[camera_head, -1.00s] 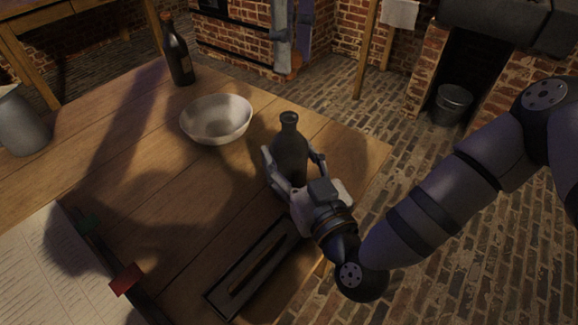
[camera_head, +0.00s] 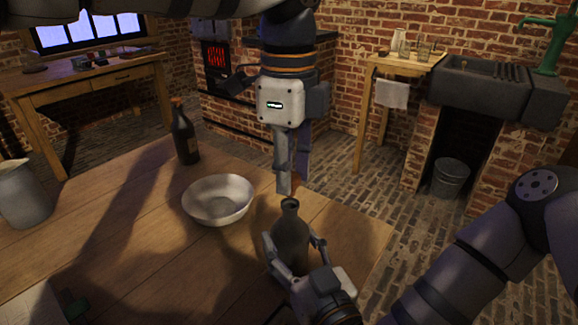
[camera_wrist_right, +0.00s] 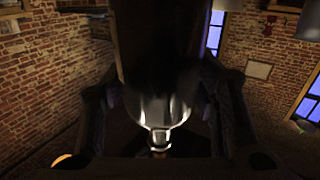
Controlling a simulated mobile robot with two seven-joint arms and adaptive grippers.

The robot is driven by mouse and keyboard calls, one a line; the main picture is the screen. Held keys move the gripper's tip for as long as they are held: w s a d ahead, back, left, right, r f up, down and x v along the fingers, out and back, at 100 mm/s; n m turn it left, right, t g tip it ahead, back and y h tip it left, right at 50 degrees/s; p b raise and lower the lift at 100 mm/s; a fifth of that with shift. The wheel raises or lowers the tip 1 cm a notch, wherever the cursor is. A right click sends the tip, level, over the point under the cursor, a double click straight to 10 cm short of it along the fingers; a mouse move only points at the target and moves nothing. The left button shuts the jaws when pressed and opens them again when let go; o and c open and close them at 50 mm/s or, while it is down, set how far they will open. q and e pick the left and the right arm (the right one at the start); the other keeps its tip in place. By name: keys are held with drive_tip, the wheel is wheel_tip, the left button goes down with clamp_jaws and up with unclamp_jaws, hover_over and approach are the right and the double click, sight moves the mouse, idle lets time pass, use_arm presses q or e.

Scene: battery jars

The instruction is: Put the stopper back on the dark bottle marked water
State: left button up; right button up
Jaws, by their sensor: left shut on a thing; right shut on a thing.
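A dark bottle (camera_head: 291,236) stands upright at the table's right side, its open mouth facing up. No marking on it is readable. My right gripper (camera_head: 294,248) is shut around its body; in the right wrist view the bottle (camera_wrist_right: 160,100) fills the middle, its shoulder and neck low in the picture. My left gripper (camera_head: 285,188) points down from above, its fingertips just over the bottle's mouth in the picture. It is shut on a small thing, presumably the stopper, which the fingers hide. Whether it touches the mouth I cannot tell.
A second dark bottle (camera_head: 185,138), closed and labelled, stands at the table's back. A pale bowl (camera_head: 218,200) lies left of the held bottle, and a grey jug (camera_head: 22,195) stands at far left. The wooden table (camera_head: 130,235) is clear between jug and bowl.

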use_arm(q)
drive_tip(key=shift+f, duration=0.9)
drive_tip(key=shift+f, duration=0.6)
drive_tip(key=o, duration=0.8)
wheel_tip(320, 180, up, 12)
drive_tip(key=shift+f, duration=0.1)
use_arm(e)
drive_tip(key=o, duration=1.7)
drive_tip(key=shift+o, duration=0.2)
